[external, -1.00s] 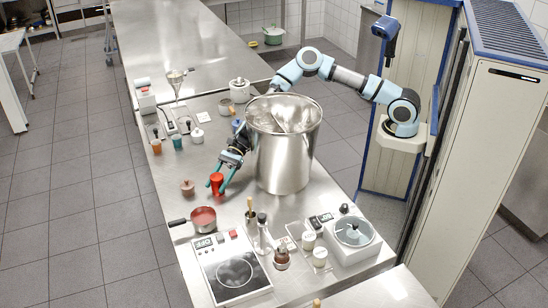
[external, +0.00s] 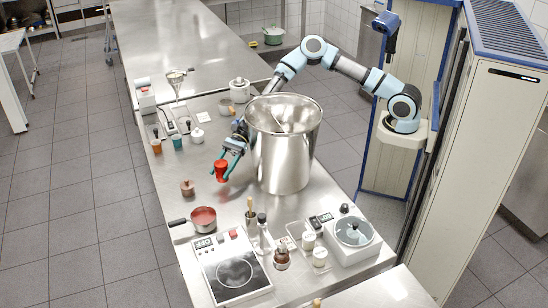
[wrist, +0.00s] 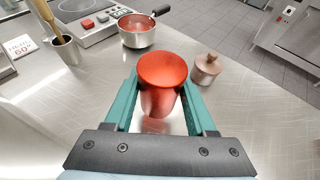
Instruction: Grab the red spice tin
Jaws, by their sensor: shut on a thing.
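The red spice tin (external: 221,170) is held upright between the teal fingers of my gripper (external: 226,174), left of the large steel pot. In the wrist view the tin (wrist: 162,82) sits between both fingers of my gripper (wrist: 163,95), which is shut on it. In the external view it appears raised a little above the steel counter. The wrist view shows its red top and shiny side.
A large steel pot (external: 284,155) stands right beside my forearm. A small brown lidded pot (external: 187,188) and a red-filled saucepan (external: 203,218) are near the tin. A hot plate (external: 232,270) lies at the front. Bare counter (external: 165,165) lies left of the tin.

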